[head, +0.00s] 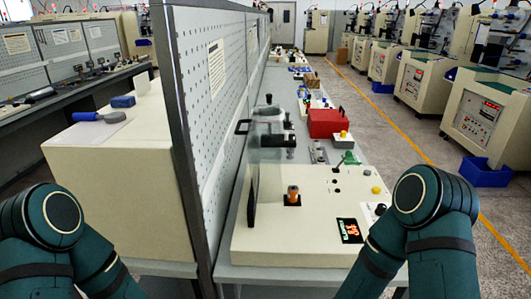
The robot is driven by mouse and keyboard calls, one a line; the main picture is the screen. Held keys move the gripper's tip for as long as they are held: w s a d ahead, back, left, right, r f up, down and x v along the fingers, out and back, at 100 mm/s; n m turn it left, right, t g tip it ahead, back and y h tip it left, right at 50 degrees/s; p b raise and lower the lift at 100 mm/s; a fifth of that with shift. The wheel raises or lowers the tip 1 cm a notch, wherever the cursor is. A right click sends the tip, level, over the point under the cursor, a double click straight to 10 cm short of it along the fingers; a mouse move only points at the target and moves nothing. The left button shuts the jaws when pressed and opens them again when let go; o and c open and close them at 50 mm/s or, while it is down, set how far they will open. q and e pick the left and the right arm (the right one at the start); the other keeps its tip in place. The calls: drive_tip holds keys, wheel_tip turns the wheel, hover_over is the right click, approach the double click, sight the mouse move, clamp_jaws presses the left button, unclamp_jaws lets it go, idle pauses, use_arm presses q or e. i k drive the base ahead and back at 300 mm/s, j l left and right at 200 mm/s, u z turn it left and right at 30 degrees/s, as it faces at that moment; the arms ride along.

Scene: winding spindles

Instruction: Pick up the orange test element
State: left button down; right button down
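A small orange test element (293,194) stands upright on a dark square base on top of the cream-coloured test machine (275,238). A clear upright panel (268,170) stands just behind and to the left of it. My two teal arms show at the lower left and lower right. Neither gripper is in the head view, and nothing is seen touching the orange element.
A perforated partition (215,100) runs close along the machine's left side. A red box (328,122) and small parts sit on the bench behind. The machine top has a lit display (349,230) and buttons. Open floor (480,210) lies to the right.

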sight(293, 190)
drive_tip(key=j+z, duration=0.4)
drive_tip(key=j, duration=0.3)
drive_tip(key=j+z, duration=0.35)
drive_tip(key=j, duration=0.4)
